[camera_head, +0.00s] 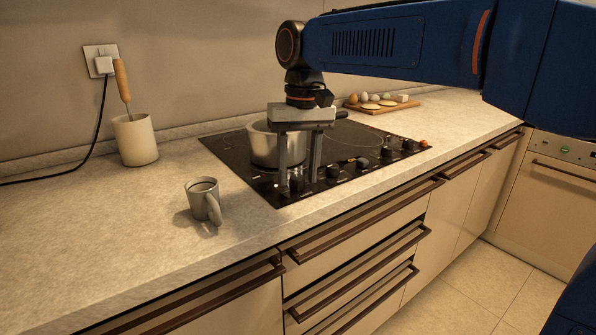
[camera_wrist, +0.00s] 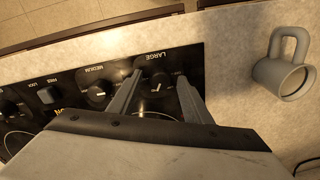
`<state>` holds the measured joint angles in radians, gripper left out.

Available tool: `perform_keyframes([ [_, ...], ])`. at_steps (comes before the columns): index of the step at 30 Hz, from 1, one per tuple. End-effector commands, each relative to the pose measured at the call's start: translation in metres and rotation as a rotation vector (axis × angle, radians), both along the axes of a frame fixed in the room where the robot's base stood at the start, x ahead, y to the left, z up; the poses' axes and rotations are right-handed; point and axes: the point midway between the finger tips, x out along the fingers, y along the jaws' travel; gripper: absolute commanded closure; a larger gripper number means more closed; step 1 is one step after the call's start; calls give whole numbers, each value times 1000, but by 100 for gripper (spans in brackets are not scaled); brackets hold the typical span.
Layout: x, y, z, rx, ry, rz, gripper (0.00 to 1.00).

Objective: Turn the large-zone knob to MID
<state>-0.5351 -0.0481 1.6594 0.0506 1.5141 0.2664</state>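The large-zone knob (camera_wrist: 160,83) is round and dark with a pale pointer mark, beside the printed word LARGE in the wrist view. My gripper (camera_wrist: 160,76) is open, with one finger on each side of this knob and dark gaps showing between. In the head view my gripper (camera_head: 300,182) points straight down at the near left corner of the black cooktop (camera_head: 235,158). There the fingers partly hide the large-zone knob (camera_head: 297,182). Whether the fingertips reach down to knob height is hard to tell.
A metal pot (camera_head: 262,147) stands on the cooktop just behind my fingers. The medium knob (camera_wrist: 98,93) is close beside my left finger in the wrist view. A grey mug (camera_head: 203,200) stands left of the cooktop. A utensil crock (camera_head: 135,140) is farther back.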

Motion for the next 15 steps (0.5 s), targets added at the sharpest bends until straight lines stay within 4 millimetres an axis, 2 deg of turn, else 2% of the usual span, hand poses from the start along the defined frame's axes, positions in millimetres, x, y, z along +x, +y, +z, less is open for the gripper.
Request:
perform_keyframes([
  [9,0,0,1,-1,2,0,56],
  [15,1,-1,23,0,0,0,56],
])
